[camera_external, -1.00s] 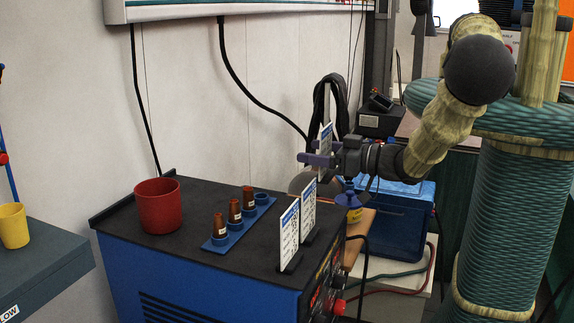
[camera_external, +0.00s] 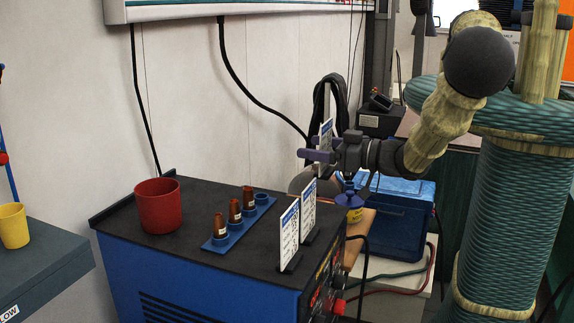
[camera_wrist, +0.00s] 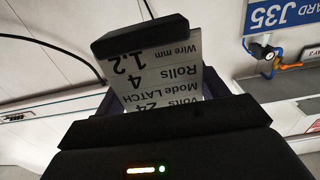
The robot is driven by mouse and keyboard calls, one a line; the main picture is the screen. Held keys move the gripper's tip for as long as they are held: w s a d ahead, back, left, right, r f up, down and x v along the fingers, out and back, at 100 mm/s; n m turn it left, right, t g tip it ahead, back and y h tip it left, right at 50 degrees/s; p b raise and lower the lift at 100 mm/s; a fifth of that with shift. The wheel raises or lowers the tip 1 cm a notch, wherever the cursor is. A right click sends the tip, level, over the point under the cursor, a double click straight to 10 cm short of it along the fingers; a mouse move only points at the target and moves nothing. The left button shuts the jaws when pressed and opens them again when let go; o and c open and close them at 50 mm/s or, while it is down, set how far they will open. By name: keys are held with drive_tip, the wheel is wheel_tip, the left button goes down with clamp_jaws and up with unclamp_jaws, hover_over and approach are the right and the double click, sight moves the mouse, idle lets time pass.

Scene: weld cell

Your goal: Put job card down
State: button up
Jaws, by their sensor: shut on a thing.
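My gripper (camera_external: 322,155) is shut on a white job card with a blue top edge (camera_external: 325,136), held upright above the back right corner of the blue machine's dark top (camera_external: 190,200). In the wrist view the job card (camera_wrist: 160,70) shows printed lines such as "Wire mm 1.2" and "Rolls 4" between the dark fingers (camera_wrist: 155,65). Two similar cards stand upright in dark holders near the right edge of the top: a front card (camera_external: 289,237) and one behind it (camera_external: 308,208). The held card's lower edge is partly hidden behind the gripper and the rear card.
A red cup (camera_external: 158,206) and a blue rack (camera_external: 238,232) with several brown cylinders stand on the machine top. A blue box (camera_external: 395,220) and a yellow-and-blue bottle (camera_external: 350,203) are beyond its right side. A yellow cup (camera_external: 14,226) is at far left.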

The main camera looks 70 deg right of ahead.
drive_tip(key=w+d+f+b, duration=0.5)
drive_tip(key=w+d, duration=0.3)
drive_tip(key=d, duration=0.2)
drive_tip(key=w+d+f+b, duration=0.6)
drive_tip(key=w+d+f, duration=0.1)
drive_tip(key=w+d, duration=0.2)
drive_tip(key=shift+d, duration=0.35)
drive_tip(key=shift+w, duration=0.1)
